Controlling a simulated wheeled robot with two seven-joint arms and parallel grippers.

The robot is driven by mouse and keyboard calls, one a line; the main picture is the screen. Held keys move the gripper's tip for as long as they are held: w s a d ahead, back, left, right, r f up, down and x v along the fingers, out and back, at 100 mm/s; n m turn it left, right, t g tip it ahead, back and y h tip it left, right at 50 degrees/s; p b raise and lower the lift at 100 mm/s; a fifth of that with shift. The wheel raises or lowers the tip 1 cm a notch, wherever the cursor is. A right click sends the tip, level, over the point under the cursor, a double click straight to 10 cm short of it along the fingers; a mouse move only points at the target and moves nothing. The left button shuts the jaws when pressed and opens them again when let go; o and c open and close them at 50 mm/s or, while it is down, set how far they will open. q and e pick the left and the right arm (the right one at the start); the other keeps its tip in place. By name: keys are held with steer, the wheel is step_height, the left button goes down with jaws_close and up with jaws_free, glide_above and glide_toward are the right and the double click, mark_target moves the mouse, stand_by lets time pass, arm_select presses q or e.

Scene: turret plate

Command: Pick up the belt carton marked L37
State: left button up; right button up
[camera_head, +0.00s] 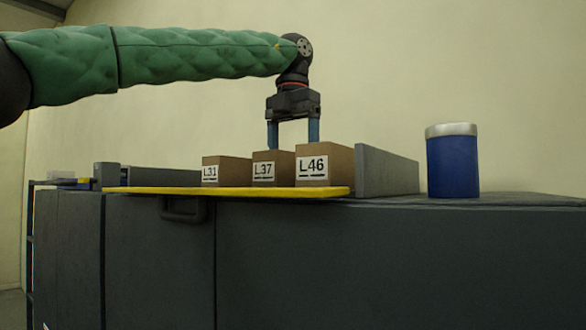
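The carton marked L37 (263,170) is a small brown box with a white label, standing in a row between the carton marked L31 (210,173) and the larger-looking carton marked L46 (312,166). My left gripper (293,146) points straight down over the row, above L37 and L46. Its two blue fingers are apart. The left finger ends at the top of L37; the right finger's lower end is at or behind the top of L46. The fingertips are partly hidden, and I see no clear contact with a carton. My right gripper is not in view.
The cartons stand behind a yellow strip (230,190) on a dark grey cabinet (400,260). A grey upright panel (387,172) stands right of L46. A blue canister with a pale lid (452,165) stands farther right. Grey low parts lie at the left.

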mark_target(291, 159)
arm_select(q)
step_height(291, 159, down, 2)
steer(key=shift+s+a+f+p, duration=0.1)
steer(key=shift+p, duration=0.65)
steer(key=shift+a+f, duration=0.1)
steer(key=shift+f, duration=0.25)
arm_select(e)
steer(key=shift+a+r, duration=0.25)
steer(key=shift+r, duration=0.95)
arm_select(q)
steer(key=shift+f, duration=0.1)
steer(key=c, duration=1.3)
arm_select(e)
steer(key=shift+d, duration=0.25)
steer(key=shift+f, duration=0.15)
